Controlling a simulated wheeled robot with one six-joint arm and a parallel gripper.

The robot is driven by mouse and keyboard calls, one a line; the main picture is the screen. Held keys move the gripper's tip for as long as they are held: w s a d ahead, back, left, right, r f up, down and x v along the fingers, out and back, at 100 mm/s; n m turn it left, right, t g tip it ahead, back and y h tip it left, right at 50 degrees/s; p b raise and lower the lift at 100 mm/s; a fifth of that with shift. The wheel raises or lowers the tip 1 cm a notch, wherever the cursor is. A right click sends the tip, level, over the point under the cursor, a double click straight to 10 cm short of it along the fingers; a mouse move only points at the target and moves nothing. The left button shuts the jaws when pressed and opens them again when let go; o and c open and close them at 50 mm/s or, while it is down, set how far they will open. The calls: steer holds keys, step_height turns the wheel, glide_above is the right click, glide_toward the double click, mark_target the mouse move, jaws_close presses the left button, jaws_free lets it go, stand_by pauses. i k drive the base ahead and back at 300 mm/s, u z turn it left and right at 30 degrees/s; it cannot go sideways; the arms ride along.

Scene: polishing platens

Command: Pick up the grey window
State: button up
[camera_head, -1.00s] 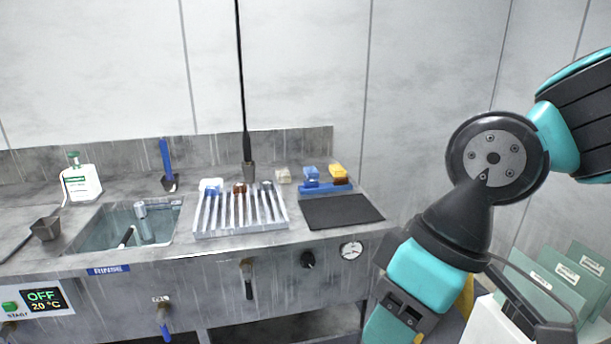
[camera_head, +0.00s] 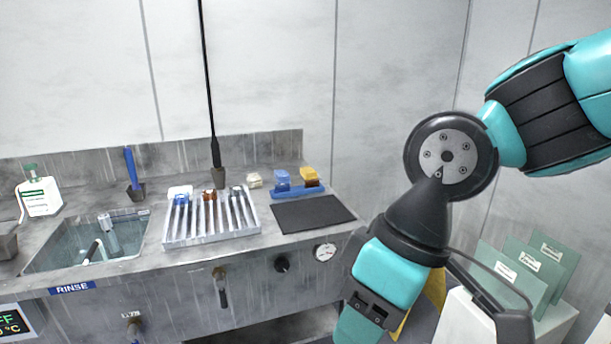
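No clearly identifiable grey window shows. Small parts stand at the back of a white slotted rack (camera_head: 168,242) on the steel bench: a blue one (camera_head: 181,198), a brown one (camera_head: 209,194) and a darker greyish one (camera_head: 236,191). The greyish part is too small to tell whether it is the window. My arm (camera_head: 395,275) fills the right side and runs down past the bottom edge. My gripper is out of the frame.
A sink (camera_head: 75,250) lies left of the rack, with a white bottle (camera_head: 40,197) behind. A dark mat (camera_head: 312,214) and a blue holder (camera_head: 298,190) are to the right. Green labelled panels (camera_head: 512,270) stand at the lower right, beyond my arm.

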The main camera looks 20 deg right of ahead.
mark_target(235, 190)
steer(key=u, duration=0.75)
steer(key=i, duration=2)
steer(key=z, duration=0.25)
